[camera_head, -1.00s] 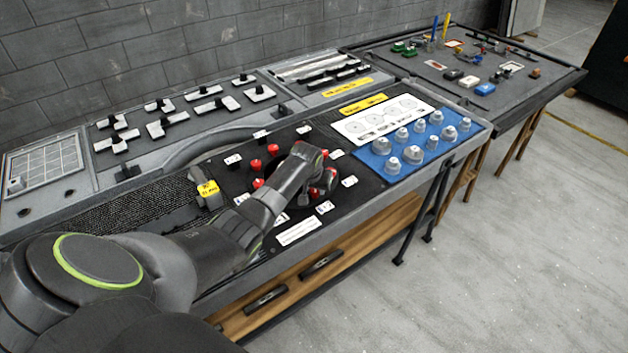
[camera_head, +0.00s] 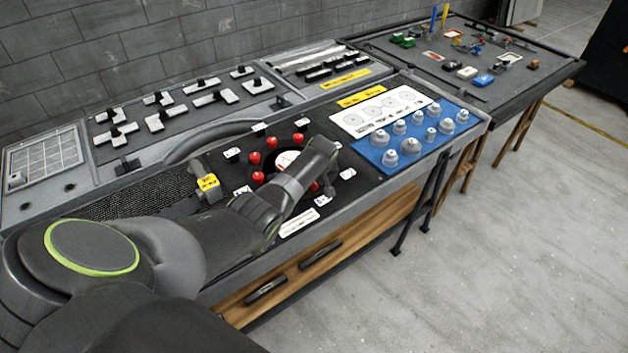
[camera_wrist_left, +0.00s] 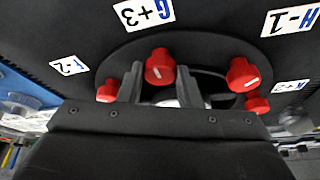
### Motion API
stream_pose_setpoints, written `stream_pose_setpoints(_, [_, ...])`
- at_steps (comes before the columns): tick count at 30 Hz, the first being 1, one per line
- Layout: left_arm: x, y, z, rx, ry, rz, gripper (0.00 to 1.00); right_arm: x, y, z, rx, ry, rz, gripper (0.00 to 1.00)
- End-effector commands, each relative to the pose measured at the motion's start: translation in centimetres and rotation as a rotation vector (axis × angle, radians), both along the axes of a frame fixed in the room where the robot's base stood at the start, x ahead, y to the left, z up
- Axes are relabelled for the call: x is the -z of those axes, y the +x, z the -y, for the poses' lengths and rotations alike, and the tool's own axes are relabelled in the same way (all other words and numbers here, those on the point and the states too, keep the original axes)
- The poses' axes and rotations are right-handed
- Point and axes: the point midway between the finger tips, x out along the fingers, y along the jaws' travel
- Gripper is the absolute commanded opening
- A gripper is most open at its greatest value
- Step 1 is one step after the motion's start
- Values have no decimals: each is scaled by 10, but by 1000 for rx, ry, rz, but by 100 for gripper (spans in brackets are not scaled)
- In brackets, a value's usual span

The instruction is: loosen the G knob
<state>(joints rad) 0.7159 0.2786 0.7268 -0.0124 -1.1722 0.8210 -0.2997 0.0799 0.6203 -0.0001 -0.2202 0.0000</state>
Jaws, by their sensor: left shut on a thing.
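The G knob (camera_wrist_left: 160,66) is red with a pale line on its top. It sits on the round dark dial by the "G +3" label (camera_wrist_left: 145,12) in the left wrist view. My left gripper (camera_wrist_left: 160,80) has one finger on each side of this knob and is shut on it. In the head view my left wrist hides the G knob and the fingertips. My right gripper is not in view.
Other red knobs stand close by: one near "H -1" (camera_wrist_left: 242,74), one near "F -2" (camera_wrist_left: 108,91), several around the dial in the head view (camera_head: 271,143). A blue panel (camera_head: 383,161) with grey knobs lies to the right.

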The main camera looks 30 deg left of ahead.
Motion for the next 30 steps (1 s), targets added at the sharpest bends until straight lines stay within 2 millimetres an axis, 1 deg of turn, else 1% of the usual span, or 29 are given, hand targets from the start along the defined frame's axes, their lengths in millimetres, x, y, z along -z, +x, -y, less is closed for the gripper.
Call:
stream_pose_setpoints(10, [-2, 1, 0, -2, 0, 4, 9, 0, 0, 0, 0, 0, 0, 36])
stream_pose_setpoints(11, [-2, 1, 0, -2, 0, 4, 34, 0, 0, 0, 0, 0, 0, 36])
stream_pose_setpoints(15, [-1, 1, 0, -1, 0, 3, 52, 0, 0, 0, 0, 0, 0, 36])
stream_pose_setpoints(25, [-2, 0, 0, -1, 0, 1, 52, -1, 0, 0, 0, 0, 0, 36])
stream_pose_setpoints(30, [-12, -2, 3, 0, 0, 3, 52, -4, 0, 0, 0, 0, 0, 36])
